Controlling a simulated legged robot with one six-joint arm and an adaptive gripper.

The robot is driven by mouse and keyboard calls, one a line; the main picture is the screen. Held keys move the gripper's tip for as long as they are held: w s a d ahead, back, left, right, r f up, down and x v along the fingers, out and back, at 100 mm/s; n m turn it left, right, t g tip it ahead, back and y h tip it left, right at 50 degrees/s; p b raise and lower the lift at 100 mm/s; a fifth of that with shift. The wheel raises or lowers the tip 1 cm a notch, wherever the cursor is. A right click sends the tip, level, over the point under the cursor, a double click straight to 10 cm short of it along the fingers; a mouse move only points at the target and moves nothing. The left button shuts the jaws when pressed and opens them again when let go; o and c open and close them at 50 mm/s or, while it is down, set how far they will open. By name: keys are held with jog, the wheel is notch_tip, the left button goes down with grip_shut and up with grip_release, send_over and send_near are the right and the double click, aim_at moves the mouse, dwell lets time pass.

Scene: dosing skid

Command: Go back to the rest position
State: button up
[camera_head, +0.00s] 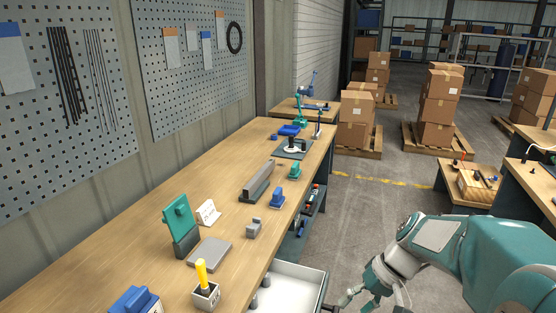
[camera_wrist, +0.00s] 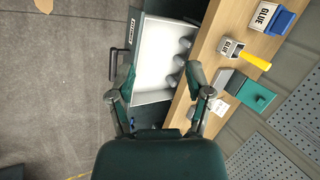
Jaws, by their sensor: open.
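My gripper (camera_head: 356,298) is open and empty at the lower right of the head view, beside the open drawer (camera_head: 297,287). In the wrist view my gripper (camera_wrist: 160,92) shows its two fingers spread wide, with nothing between them but the view down onto the drawer (camera_wrist: 152,60) and bench edge. The drawer is white inside and pulled out from under the wooden bench (camera_head: 150,262). Its dark handle (camera_wrist: 115,66) is left of the drawer in the wrist view, near the left finger; I cannot tell whether they touch.
On the bench stand a cup with a yellow-handled tool (camera_head: 206,292), a blue block (camera_head: 135,300), a green upright device (camera_head: 179,225) and a grey plate (camera_head: 209,252). Several grey rounded pieces (camera_wrist: 184,44) line the drawer's bench side. Open floor (camera_head: 370,215) lies right of the bench.

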jog(key=s+r+t+h, duration=0.6)
jog(key=s+r, duration=0.2)
jog(key=s, duration=0.5)
jog(key=shift+a, duration=0.25)
jog(key=shift+r, duration=0.1)
